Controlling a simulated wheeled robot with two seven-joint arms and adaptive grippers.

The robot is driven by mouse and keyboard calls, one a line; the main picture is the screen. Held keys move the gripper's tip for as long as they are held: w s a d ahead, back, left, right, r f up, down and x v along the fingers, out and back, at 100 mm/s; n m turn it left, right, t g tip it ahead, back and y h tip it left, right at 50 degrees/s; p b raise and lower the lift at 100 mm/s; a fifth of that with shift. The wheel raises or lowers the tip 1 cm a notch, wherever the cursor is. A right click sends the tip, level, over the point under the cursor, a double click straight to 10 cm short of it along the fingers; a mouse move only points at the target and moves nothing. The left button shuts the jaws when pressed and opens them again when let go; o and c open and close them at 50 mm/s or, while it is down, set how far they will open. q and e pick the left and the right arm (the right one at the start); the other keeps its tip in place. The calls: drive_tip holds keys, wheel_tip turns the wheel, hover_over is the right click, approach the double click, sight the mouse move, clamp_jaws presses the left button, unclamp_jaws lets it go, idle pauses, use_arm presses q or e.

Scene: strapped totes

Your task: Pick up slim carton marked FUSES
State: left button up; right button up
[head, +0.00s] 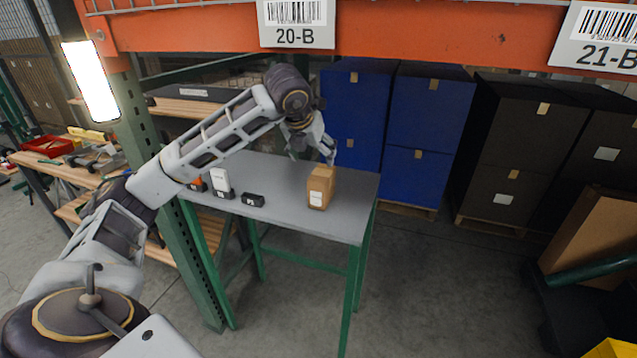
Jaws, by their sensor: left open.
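A brown carton (321,190) with a white label stands upright on the grey table (285,222), near its right end. A slim white carton (220,180) stands at the left of the same table. The print on both is too small to read, so I cannot tell which is marked FUSES. My left gripper (313,153) is open above the table's back part, over and slightly behind the brown carton. Nothing shows between its fingers, and I see a gap between it and the carton top. My right gripper is not in view.
Small black boxes (253,200) sit near the white carton, with an orange item (201,185) partly behind my arm. An orange rack beam (400,35) crosses above, and a green post (170,210) stands left. Blue boxes (428,105) stand behind. The table's middle is clear.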

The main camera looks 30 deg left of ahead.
sight(320, 173)
use_arm(q)
drive_tip(key=x, duration=0.8)
drive_tip(key=shift+w+a, duration=0.1)
drive_tip(key=shift+a, duration=0.15)
drive_tip(key=shift+f, duration=0.15)
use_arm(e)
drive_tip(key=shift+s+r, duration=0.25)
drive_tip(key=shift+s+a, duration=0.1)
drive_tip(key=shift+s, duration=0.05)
